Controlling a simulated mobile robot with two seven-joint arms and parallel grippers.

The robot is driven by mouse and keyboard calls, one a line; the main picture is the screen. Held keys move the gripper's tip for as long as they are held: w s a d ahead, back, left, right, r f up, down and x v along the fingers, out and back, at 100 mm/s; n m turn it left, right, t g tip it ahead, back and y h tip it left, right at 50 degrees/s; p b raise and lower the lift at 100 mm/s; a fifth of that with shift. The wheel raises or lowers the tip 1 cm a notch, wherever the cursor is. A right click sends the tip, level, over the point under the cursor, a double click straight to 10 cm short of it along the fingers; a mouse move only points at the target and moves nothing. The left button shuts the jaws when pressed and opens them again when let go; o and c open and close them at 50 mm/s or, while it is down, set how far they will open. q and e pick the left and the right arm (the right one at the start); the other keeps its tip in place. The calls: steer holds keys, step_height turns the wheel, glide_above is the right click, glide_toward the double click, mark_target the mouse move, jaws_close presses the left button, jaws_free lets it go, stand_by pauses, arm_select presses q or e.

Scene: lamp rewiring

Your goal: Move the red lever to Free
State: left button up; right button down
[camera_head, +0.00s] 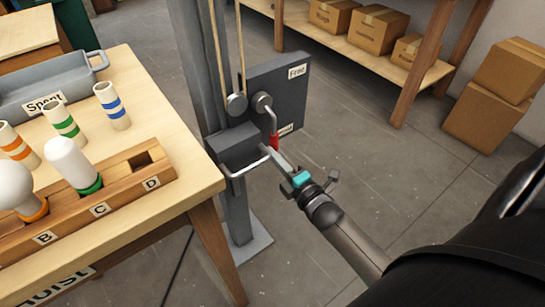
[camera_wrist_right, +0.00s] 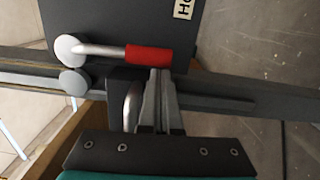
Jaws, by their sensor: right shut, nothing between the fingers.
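The lever's red grip (camera_head: 274,141) hangs down from a round grey pivot (camera_head: 262,101) on a dark panel (camera_head: 290,100). The "Free" label (camera_head: 297,71) is at the panel's upper right. The grip points to a lower label (camera_head: 285,129), mostly hidden in the head view; the right wrist view shows its letters "Ho" (camera_wrist_right: 183,8), cut off by the edge. My right gripper (camera_head: 270,152) is shut and empty, its fingertips just below the grip. In the right wrist view the fingertips (camera_wrist_right: 160,75) are close to the red grip (camera_wrist_right: 148,54); I cannot tell whether they touch.
A grey post (camera_head: 190,70) with ropes carries the panel. A metal handle bar (camera_head: 245,168) sticks out beside my fingers. The wooden table (camera_head: 150,85) with tubes and bulbs stands left. A shelf with boxes (camera_head: 375,30) is behind.

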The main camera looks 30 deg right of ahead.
steer(key=shift+d, duration=0.2)
steer(key=shift+w+d+n, duration=0.1)
steer(key=shift+d+n, duration=0.8)
arm_select(q)
steer(key=shift+w+r+t+b, duration=0.1)
steer(key=shift+r+t+b, duration=0.2)
steer(key=shift+r+b, duration=0.75)
arm_select(e)
steer(key=d+r+n, duration=0.9)
steer(key=d+n, duration=0.2)
steer(key=n, duration=0.3)
steer(key=shift+w+r+t+y+p, duration=0.25)
steer(key=shift+w+t+y+p, duration=0.05)
steer(key=shift+w+p, duration=0.1)
arm_select(q)
steer(key=shift+r, duration=0.35)
steer(key=shift+w, duration=0.1)
